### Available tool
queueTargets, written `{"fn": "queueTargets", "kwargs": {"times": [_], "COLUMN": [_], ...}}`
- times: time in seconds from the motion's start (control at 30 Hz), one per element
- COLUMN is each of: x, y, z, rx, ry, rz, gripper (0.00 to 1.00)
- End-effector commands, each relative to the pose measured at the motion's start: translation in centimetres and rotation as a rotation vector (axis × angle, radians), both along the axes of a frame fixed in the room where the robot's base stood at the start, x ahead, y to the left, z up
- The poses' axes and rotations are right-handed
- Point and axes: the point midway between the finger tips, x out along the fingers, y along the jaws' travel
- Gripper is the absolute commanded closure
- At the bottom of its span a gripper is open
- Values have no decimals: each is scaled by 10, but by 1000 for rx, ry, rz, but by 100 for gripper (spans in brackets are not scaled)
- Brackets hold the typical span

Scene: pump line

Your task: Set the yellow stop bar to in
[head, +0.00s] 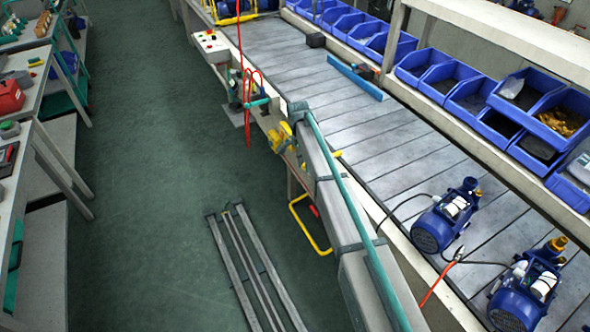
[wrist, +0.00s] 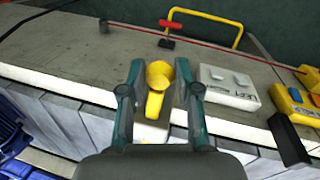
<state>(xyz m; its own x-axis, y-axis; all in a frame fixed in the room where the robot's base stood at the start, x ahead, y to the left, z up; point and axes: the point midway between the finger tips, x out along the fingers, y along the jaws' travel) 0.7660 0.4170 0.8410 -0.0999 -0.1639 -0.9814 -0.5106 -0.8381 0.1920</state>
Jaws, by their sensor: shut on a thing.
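The yellow stop bar (wrist: 156,103) shows in the wrist view as a rounded yellow head with a narrower tail pointing toward me. It is at the conveyor's edge. My gripper (wrist: 160,76) has its two teal fingers on either side of the yellow head and is shut on it. In the head view my arm covers the gripper and most of the bar. Only a small yellow piece (head: 337,154) shows beside the arm, and it seems to be part of the bar.
A white labelled box (wrist: 229,86) and a yellow box (wrist: 293,104) sit right of my gripper along the edge. A red line runs beyond it. A yellow loop (head: 298,238) hangs off the conveyor's side. Blue pumps (head: 445,216) stand on the conveyor (head: 405,145).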

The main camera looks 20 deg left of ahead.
Motion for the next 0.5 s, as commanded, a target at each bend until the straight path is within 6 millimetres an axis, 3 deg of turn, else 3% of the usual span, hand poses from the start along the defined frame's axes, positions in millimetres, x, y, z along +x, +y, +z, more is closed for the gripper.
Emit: {"fn": "queueTargets", "kwargs": {"times": [0.1,0.37,0.4,0.5], "x": [14,14,14,14], "y": [-12,-14,-14,-14], "z": [-1,0,0,0], "rx": [-1,-1,-1,-1], "ry": [0,1,1,1], "rz": [-2,0,0,0], "gripper": [100,100,67,50]}}
